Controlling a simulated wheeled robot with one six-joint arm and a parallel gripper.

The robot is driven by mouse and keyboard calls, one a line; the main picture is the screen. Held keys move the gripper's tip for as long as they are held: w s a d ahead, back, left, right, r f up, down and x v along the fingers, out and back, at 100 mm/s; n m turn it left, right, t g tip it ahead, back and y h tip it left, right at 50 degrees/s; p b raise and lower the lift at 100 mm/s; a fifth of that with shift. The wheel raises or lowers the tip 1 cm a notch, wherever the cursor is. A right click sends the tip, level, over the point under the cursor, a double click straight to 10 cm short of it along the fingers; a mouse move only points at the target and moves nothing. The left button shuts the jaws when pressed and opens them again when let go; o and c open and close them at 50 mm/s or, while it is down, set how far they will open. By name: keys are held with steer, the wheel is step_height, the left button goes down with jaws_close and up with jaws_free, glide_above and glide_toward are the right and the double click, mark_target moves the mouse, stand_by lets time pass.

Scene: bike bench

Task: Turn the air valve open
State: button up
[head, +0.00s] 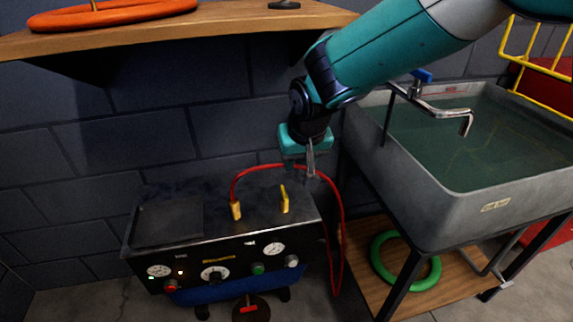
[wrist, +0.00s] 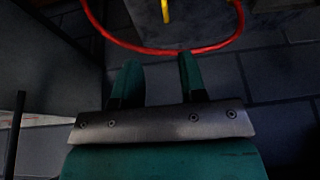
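A yellow lever (head: 284,200), which looks like the air valve, stands upright on the top of the black compressor box (head: 215,245). Its tip also shows at the top edge of the wrist view (wrist: 166,11). My gripper (head: 311,172) hangs above and to the right of the lever, apart from it. In the wrist view, its two teal fingers (wrist: 157,72) are spread with nothing between them. A red hose (head: 341,205) arches behind the lever from a yellow fitting (head: 236,210) and passes close by the gripper.
A grey sink (head: 455,205) full of water, with a tap (head: 432,108), stands right of the compressor. A wooden shelf (head: 190,28) hangs above. A green ring (head: 424,281) lies on the lower board. The space directly above the lever looks clear.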

mark_target(285, 192)
steer(key=x, duration=0.6)
steer(key=w+b+x, duration=0.1)
steer(key=x, duration=0.5)
steer(key=a+x, duration=0.1)
steer(key=x, duration=0.5)
steer(key=shift+w+b, duration=0.35)
steer(key=shift+w, duration=0.15)
steer(key=shift+c, duration=0.4)
jaws_close()
